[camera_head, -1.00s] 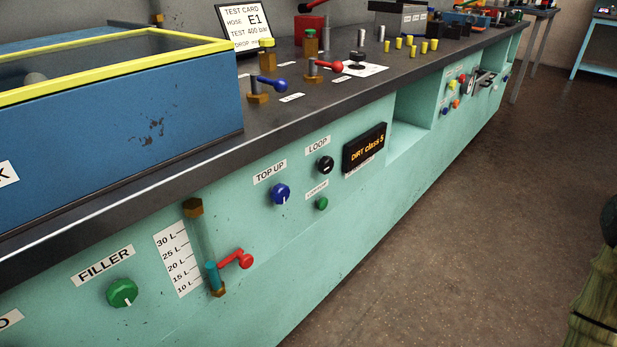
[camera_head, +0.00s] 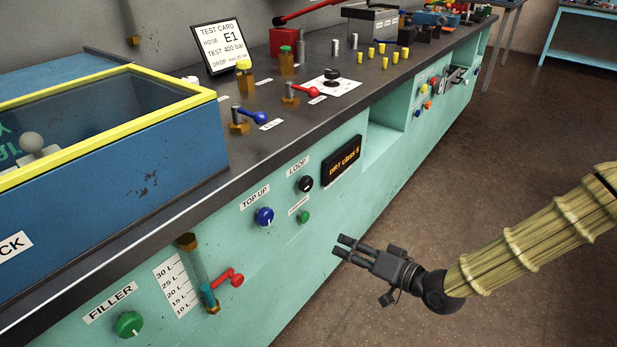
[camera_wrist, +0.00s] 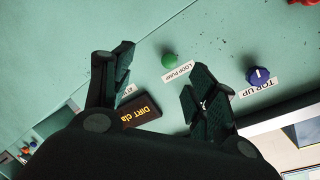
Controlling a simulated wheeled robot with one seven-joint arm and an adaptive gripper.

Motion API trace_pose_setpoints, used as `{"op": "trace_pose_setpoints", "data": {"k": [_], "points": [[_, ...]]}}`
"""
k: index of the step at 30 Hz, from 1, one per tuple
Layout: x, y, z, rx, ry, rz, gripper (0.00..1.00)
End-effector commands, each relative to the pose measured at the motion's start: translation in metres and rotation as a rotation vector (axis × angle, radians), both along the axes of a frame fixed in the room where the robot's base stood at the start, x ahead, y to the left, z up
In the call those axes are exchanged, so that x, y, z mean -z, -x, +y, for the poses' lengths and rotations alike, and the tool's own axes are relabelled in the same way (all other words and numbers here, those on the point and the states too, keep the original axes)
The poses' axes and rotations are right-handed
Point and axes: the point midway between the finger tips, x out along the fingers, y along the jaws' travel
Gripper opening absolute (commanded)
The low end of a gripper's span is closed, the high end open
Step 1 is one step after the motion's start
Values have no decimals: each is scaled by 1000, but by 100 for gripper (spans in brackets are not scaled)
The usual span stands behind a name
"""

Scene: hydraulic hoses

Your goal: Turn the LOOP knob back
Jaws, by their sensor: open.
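The black LOOP knob (camera_head: 305,184) is on the teal bench front, under its LOOP label (camera_head: 298,167) and left of the dark display reading "DIRT class 5" (camera_head: 341,161). My gripper (camera_head: 342,246) is open and empty, in front of the panel, lower and to the right of the knob. In the wrist view the open fingers (camera_wrist: 160,85) face the panel. The LOOP knob is mostly hidden there behind the right finger. The green LOOP PUMP button (camera_wrist: 169,61) shows between the fingertips, and the blue TOP UP knob (camera_wrist: 258,76) is to their right.
A red-handled valve (camera_head: 234,279) sticks out of the panel by the level gauge, and a green FILLER knob (camera_head: 129,324) is at lower left. Valves with blue (camera_head: 257,117) and red levers stand on the bench top (camera_head: 215,165). The floor right of the bench is clear.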

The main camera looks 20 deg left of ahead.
Motion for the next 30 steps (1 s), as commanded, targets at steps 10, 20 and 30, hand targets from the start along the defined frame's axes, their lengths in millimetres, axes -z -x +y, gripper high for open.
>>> {"op": "trace_pose_setpoints", "data": {"k": [10, 20, 30], "points": [[-116, -22, 26, -98, -167, -166, 58], [-114, -35, 65, -101, -166, -167, 58], [-115, -52, 111, -99, -167, -167, 58]]}}
